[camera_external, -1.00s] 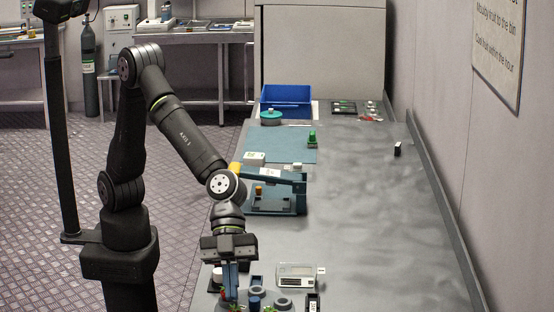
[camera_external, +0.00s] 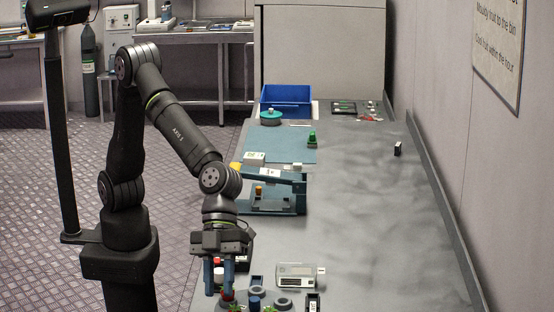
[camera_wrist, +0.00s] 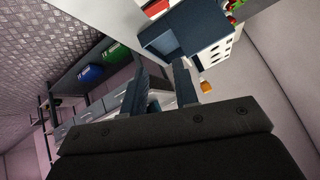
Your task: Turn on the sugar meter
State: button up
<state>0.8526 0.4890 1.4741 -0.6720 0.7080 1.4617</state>
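My gripper (camera_external: 218,278) points down over the near end of the bench, at the lower middle of the external view. Its two blue-grey fingers stand apart with nothing seen between them; the wrist view (camera_wrist: 161,78) also shows a gap. A pale box with a small display (camera_external: 297,270) lies on the bench to the right of my gripper. It looks like a meter, but I cannot tell for sure that it is the sugar meter. Its switch is too small to make out.
Farther back are a blue-framed stand (camera_external: 300,200), a green-topped item (camera_external: 311,139) and a blue bin (camera_external: 286,101). The bench's right side is mostly clear.

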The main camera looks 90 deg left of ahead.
jog(key=s+d+r+m+t+y, duration=0.5)
jog(key=m+y, duration=0.3)
jog(key=m, duration=0.6)
jog(key=shift+g, duration=0.4)
jog(key=x, duration=1.6)
jog(key=shift+w+d+f, duration=0.2)
jog(key=shift+d+f, duration=0.05)
jog(key=shift+f, duration=0.05)
jog(key=shift+c, duration=0.5)
